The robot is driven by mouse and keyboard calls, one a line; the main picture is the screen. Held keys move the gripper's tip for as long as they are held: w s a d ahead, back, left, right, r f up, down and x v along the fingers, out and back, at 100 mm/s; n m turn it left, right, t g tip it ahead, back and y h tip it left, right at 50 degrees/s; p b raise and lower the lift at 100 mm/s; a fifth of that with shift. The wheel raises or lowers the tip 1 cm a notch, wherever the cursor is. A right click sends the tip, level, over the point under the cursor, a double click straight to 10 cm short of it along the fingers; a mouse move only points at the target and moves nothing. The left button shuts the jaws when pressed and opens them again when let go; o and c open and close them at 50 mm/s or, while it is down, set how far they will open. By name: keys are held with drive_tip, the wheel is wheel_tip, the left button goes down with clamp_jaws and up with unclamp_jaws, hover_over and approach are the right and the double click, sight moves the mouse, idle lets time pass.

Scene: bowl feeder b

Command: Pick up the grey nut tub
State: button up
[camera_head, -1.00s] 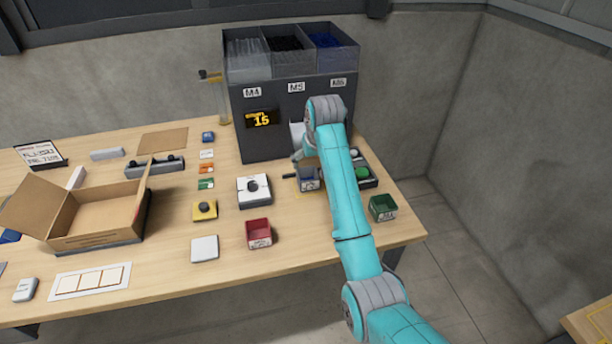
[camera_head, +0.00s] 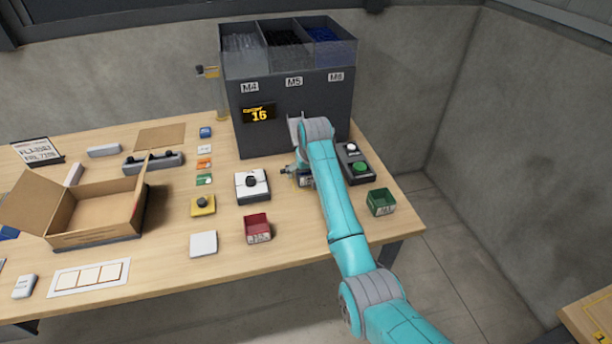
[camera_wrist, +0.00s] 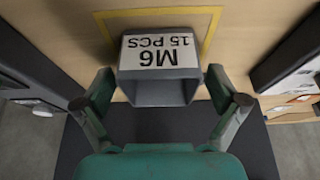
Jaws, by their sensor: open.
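The grey nut tub stands at the foot of the dark feeder, with its label "M6 15 PCS" (camera_wrist: 160,52) facing up in the wrist view. Its grey open top (camera_wrist: 160,93) looks empty from what shows. My gripper (camera_wrist: 160,79) is open, with one finger on each side of the tub. Small gaps seem to remain, but contact is hard to judge. In the head view my gripper (camera_head: 299,177) is at the tub, which is mostly hidden behind my arm; a bluish-grey bit of it (camera_head: 305,181) shows.
The dark feeder (camera_head: 290,125) stands right behind. A button box with a green button (camera_head: 360,166) is just right, and a green tub (camera_head: 381,202) is near the table's right edge. A white box with a black knob (camera_head: 252,186) and a red tub (camera_head: 257,229) stand left.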

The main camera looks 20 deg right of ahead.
drive_tip(key=c, duration=1.2)
drive_tip(key=shift+c, duration=0.2)
